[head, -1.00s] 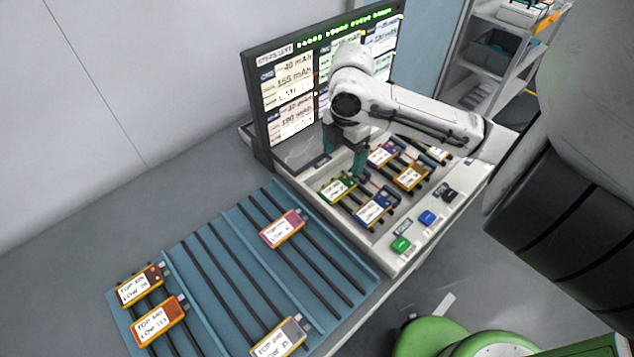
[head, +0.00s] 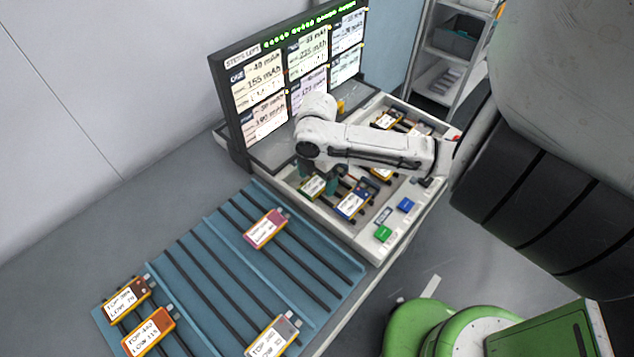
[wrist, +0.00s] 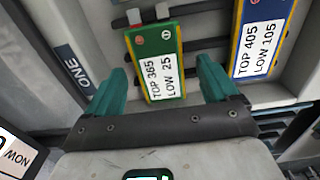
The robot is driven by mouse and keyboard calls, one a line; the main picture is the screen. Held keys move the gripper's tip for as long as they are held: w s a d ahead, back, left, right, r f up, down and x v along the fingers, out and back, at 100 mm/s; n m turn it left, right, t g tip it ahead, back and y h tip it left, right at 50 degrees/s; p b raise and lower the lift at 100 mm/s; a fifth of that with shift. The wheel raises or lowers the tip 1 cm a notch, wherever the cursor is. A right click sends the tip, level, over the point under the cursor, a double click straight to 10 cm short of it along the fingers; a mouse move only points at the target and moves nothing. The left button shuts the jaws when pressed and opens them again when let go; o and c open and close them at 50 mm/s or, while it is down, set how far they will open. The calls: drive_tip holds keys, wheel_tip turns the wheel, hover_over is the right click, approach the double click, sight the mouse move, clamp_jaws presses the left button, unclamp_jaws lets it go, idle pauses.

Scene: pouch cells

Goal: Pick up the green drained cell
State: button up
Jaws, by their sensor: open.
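The green drained cell (wrist: 158,62) lies in the charger bay, its label reading TOP 365, LOW 25. In the wrist view my gripper (wrist: 163,82) is open, with one teal finger on each side of the cell's lower end and a gap to both. Whether the fingertips are down at the cell's height I cannot tell. In the head view the green cell (head: 313,187) is partly hidden under my arm and gripper (head: 322,176).
A blue cell (head: 354,201) lies close on the right of the green one. A screen (head: 290,70) stands behind the bay. Green (head: 383,233) and blue (head: 406,205) buttons sit on the front panel. A blue rack (head: 215,250) holds several other cells.

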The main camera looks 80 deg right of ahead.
drive_tip(key=c, duration=1)
drive_tip(key=shift+c, duration=0.4)
drive_tip(key=shift+r, duration=0.15)
